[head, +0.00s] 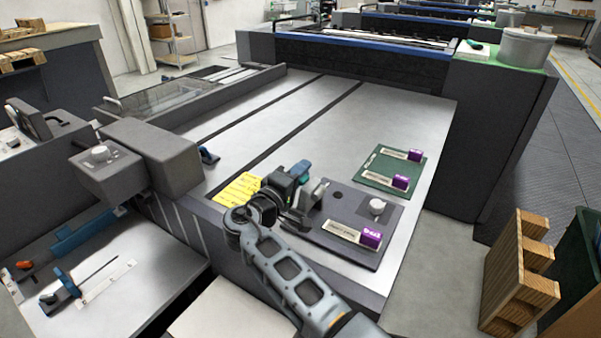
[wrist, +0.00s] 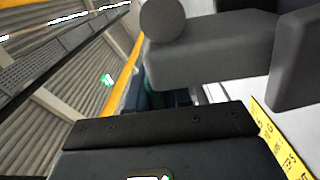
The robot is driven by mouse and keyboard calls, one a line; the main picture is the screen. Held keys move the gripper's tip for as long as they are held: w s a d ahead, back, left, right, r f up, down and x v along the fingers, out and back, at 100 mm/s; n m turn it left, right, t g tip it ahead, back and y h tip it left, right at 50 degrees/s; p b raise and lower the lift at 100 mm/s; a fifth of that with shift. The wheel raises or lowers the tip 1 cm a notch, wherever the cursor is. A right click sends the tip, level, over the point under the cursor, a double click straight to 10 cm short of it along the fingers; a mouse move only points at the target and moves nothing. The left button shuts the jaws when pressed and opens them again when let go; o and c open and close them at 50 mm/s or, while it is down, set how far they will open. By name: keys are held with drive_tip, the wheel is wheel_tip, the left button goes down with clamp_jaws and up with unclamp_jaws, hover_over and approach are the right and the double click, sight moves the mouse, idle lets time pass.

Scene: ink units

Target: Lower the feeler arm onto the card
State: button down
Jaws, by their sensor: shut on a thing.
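My gripper (head: 300,203) is over the left part of a dark plate (head: 345,200) on the grey machine table. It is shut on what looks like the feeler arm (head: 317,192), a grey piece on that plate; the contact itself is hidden. In the wrist view, a dark grey bar with a rounded end (wrist: 215,48) and a block (wrist: 300,60) show close up, beyond the dark edge of my gripper. A yellow lettered card (head: 238,190) lies left of my gripper. It also shows at the right of the wrist view (wrist: 280,145). I cannot tell whether the arm touches it.
The dark plate bears a light round knob (head: 377,206) and a purple block (head: 371,238) beside a label. A green plate (head: 378,164) with two purple blocks lies behind it. A grey box-shaped unit (head: 150,155) stands at left. The table's middle is clear.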

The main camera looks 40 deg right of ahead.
sight(325, 188)
drive_tip(key=shift+f, duration=0.1)
idle(0.4)
drive_tip(key=s+m+b, duration=0.1)
drive_tip(key=m+b, duration=0.1)
drive_tip(key=b, duration=0.1)
drive_tip(key=s+d+m+b, duration=0.1)
drive_tip(key=s+m+b, duration=0.1)
drive_tip(key=b, duration=0.2)
drive_tip(key=shift+s+d+f+m, duration=0.1)
drive_tip(key=shift+s+f+m, duration=0.1)
drive_tip(key=shift+m, duration=0.2)
drive_tip(key=s+m+b, duration=0.1)
drive_tip(key=b, duration=0.1)
drive_tip(key=s+m+b, duration=0.1)
drive_tip(key=m+b, duration=0.1)
drive_tip(key=s+d+m+b, duration=0.1)
drive_tip(key=b, duration=0.1)
drive_tip(key=shift+f, duration=0.4)
drive_tip(key=shift+s+d+f+b, duration=0.25)
drive_tip(key=shift+s+f+b, duration=0.1)
drive_tip(key=shift+s+b, duration=0.3)
drive_tip(key=shift+s+d+f+b, duration=0.2)
drive_tip(key=shift+s+f+b, duration=0.15)
drive_tip(key=shift+b, duration=0.35)
drive_tip(key=shift+s, duration=0.1)
drive_tip(key=c, duration=1.1)
unclamp_jaws()
drive_tip(key=shift+r, duration=0.1)
